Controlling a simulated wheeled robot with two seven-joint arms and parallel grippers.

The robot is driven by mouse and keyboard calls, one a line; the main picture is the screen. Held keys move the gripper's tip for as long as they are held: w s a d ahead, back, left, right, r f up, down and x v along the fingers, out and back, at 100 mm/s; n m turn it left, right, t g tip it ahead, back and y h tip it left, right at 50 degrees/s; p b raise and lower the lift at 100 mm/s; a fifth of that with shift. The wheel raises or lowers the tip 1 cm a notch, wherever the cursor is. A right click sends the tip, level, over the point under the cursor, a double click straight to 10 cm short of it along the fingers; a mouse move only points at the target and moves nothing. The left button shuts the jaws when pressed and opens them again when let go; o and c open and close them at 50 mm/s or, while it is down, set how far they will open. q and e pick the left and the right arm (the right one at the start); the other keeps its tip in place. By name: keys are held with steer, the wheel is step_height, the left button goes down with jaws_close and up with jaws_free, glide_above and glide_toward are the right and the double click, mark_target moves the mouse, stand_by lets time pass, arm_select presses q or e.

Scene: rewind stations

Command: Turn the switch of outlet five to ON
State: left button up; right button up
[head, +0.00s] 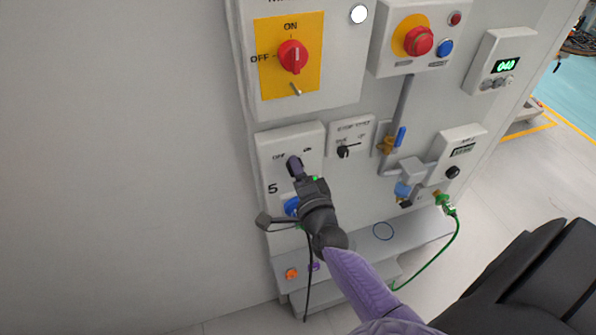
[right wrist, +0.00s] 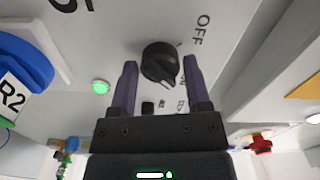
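Outlet five is a light grey box (head: 264,150) low on the panel in the head view, marked "5", with a blue socket (head: 291,206) below. Its black switch knob (right wrist: 160,62) shows in the right wrist view. The OFF label is above right of the knob and the ON label is below right, partly behind a finger. The knob's pale mark faces down, slightly right. In the head view my gripper hides the knob. My right gripper (head: 295,165) is open, with one finger on each side of the knob (right wrist: 160,68) and small apparent gaps. My left gripper is out of view.
Above is a red rotary switch (head: 292,57) on a yellow plate. A small black selector (head: 344,151) and a blue-handled valve (head: 400,137) are to the right. A green cable (head: 453,240) hangs at the right. A green lamp (right wrist: 101,87) is lit beside the knob.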

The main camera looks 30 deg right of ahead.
steer(key=shift+o, duration=1.3)
steer(key=v, duration=1)
steer(key=shift+d, duration=0.1)
